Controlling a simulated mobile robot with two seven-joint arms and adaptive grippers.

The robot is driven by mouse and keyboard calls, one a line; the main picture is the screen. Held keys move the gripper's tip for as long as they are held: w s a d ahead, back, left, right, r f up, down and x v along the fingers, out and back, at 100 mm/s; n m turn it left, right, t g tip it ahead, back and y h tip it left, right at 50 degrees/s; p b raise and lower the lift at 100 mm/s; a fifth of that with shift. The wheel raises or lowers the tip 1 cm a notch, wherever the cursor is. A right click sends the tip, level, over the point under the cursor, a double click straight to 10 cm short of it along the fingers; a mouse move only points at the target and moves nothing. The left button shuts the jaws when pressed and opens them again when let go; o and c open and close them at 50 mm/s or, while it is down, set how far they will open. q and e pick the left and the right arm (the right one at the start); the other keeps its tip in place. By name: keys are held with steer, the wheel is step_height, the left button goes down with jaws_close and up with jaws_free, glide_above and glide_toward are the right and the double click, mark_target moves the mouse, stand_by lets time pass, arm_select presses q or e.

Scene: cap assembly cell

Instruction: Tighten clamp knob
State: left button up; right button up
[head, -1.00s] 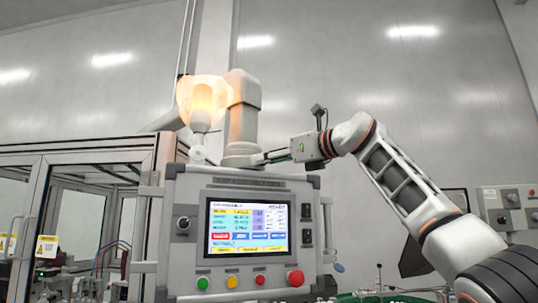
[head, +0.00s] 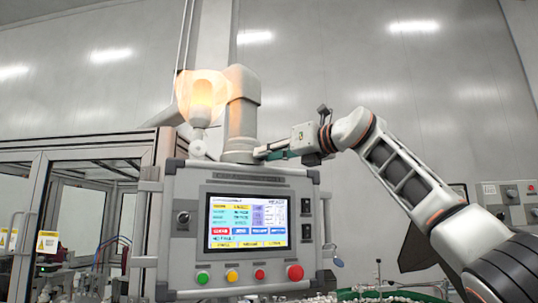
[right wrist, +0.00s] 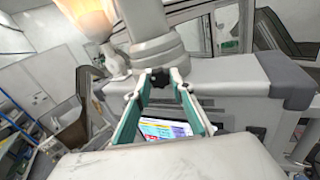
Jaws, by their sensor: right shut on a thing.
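The dark clamp knob (right wrist: 160,78) sits at the foot of the thick grey post (head: 242,110), above the control panel. In the right wrist view it lies between the fingertips of my right gripper (right wrist: 160,74), which is shut on it. In the head view my right gripper (head: 262,153) reaches in from the right to the post's foot, its green-padded fingers pointing left. The knob is hidden or too small to make out there. My left gripper is in neither view.
The control panel (head: 188,260) with a lit screen and coloured buttons stands just below the gripper. A glowing lamp-like funnel (head: 203,98) hangs left of the post. A glazed machine frame (head: 40,190) is at the left. The space above my right arm is clear.

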steer(key=shift+m, duration=0.3)
steer(key=o, duration=1.1)
steer(key=v, duration=1.2)
steer(key=shift+d, duration=0.1)
